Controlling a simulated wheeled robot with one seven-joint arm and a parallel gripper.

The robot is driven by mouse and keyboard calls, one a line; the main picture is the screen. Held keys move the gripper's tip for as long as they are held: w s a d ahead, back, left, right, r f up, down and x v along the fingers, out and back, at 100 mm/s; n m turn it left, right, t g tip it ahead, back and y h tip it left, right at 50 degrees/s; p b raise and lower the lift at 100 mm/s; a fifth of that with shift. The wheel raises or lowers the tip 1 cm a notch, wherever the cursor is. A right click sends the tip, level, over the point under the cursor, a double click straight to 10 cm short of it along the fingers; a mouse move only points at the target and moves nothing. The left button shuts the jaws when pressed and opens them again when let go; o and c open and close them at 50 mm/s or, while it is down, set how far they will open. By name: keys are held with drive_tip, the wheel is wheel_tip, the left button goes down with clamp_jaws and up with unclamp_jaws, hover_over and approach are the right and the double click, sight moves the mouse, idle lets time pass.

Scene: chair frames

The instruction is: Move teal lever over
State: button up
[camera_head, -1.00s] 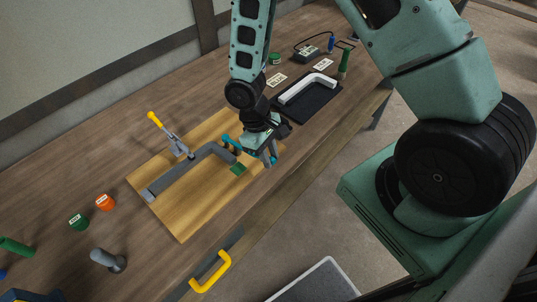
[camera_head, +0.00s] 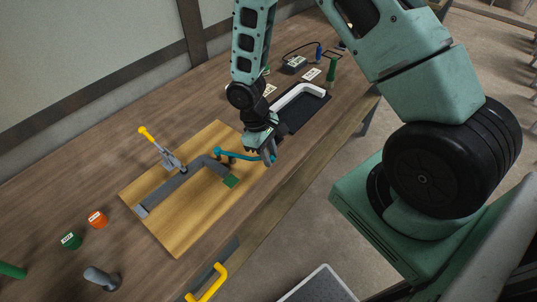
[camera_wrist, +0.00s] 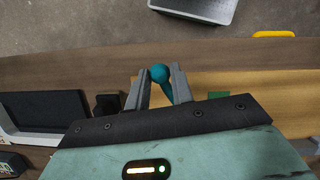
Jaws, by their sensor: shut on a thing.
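The teal lever (camera_head: 240,155) shows in the head view near the right end of a grey bent frame piece (camera_head: 182,181) on a wooden board (camera_head: 182,231). It lies low and runs from the frame toward my gripper (camera_head: 268,158). In the wrist view my gripper (camera_wrist: 158,82) has its two fingers on either side of the lever's round teal knob (camera_wrist: 159,73), shut on it. The lever's far end is partly hidden behind the gripper body in the wrist view. A green block (camera_head: 231,181) lies beside the frame's end.
A yellow-handled clamp (camera_head: 160,147) stands at the frame's back left. A black tray (camera_head: 305,113) with a white bent piece (camera_head: 298,95) lies to the right. Orange (camera_head: 98,219) and green (camera_head: 71,240) round containers stand at left. A yellow handle (camera_head: 208,284) is at the table's front.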

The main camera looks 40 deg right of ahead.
drive_tip(key=shift+w+d, duration=0.8)
drive_tip(key=shift+d, duration=0.1)
drive_tip(key=o, duration=0.9)
drive_tip(key=shift+c, duration=0.2)
drive_tip(key=shift+r, duration=0.1)
